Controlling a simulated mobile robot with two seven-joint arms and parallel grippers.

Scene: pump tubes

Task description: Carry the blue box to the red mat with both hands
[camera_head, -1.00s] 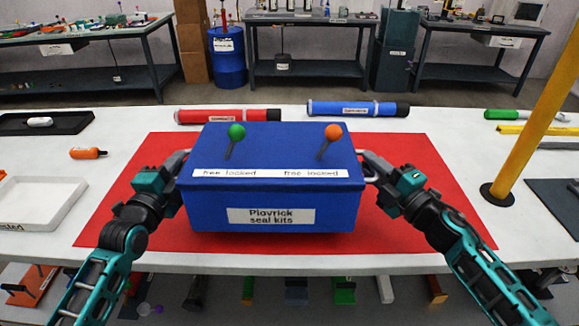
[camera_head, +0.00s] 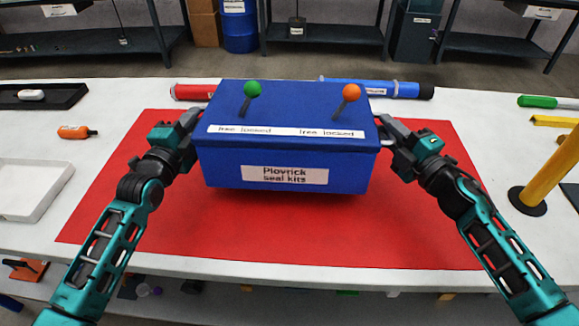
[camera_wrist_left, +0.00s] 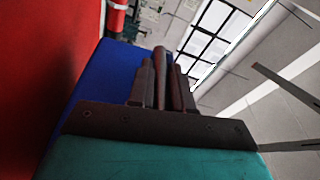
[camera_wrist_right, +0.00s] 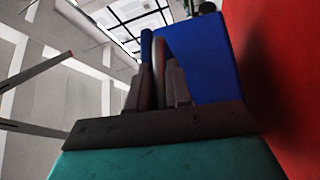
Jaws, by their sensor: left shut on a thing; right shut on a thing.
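The blue box (camera_head: 285,165), labelled "Plovrick seal kits", is level over the middle of the red mat (camera_head: 290,240). A dark shadow lies on the mat below its front edge, and it looks raised a little above the mat. Two levers, one green-topped (camera_head: 252,89) and one orange-topped (camera_head: 351,92), stand on its lid. My left gripper (camera_head: 192,122) is shut on the handle at its left side, also seen in the left wrist view (camera_wrist_left: 163,78). My right gripper (camera_head: 386,128) is shut on its right handle, also seen in the right wrist view (camera_wrist_right: 153,72).
A red tube (camera_head: 192,92) and a blue tube (camera_head: 402,89) lie behind the box, partly hidden by it. A yellow post (camera_head: 550,175) stands right of the mat. A white tray (camera_head: 28,190) and an orange bottle (camera_head: 76,132) lie to the left.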

